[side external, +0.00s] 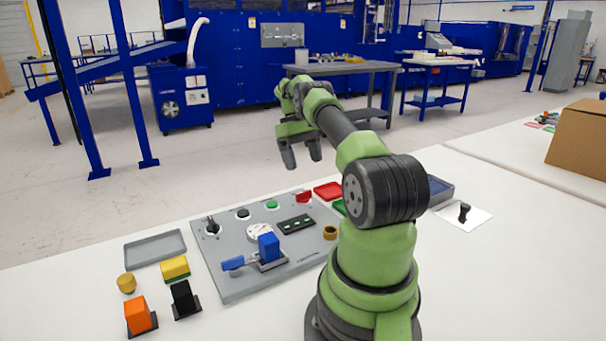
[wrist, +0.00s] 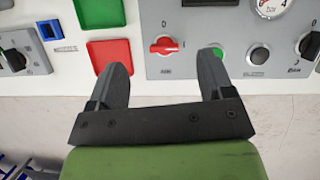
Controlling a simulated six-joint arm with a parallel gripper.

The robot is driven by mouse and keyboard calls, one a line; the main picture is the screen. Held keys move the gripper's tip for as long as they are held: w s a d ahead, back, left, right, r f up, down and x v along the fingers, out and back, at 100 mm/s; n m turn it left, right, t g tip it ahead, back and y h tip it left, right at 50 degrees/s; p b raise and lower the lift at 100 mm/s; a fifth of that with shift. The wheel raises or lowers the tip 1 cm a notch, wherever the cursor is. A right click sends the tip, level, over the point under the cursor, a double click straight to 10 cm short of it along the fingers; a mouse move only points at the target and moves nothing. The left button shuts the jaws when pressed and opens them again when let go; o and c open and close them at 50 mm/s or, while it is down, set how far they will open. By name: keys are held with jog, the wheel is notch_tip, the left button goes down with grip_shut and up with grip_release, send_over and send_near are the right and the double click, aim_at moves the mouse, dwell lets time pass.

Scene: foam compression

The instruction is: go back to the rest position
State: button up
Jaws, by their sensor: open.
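My gripper (side external: 301,157) is raised in the air beyond the far edge of the table in the side external view. Its two fingers are apart with nothing between them. It also shows in the wrist view (wrist: 168,68), fingers spread, above the table's edge. The grey control panel (side external: 228,265) lies on the white table below and nearer the camera. A blue block (side external: 268,247) sits in a fixture on the panel, with a blue handle (side external: 233,263) beside it. A red switch (wrist: 164,46) shows in the wrist view near the right finger.
Orange (side external: 138,314), black (side external: 183,297) and yellow (side external: 174,266) blocks stand left of the panel, near an empty grey tray (side external: 154,248). A red tray (side external: 328,190) lies behind the panel's right side. A cardboard box (side external: 580,140) stands far right. The air around my gripper is clear.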

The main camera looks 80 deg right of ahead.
jog(key=shift+r, duration=0.45)
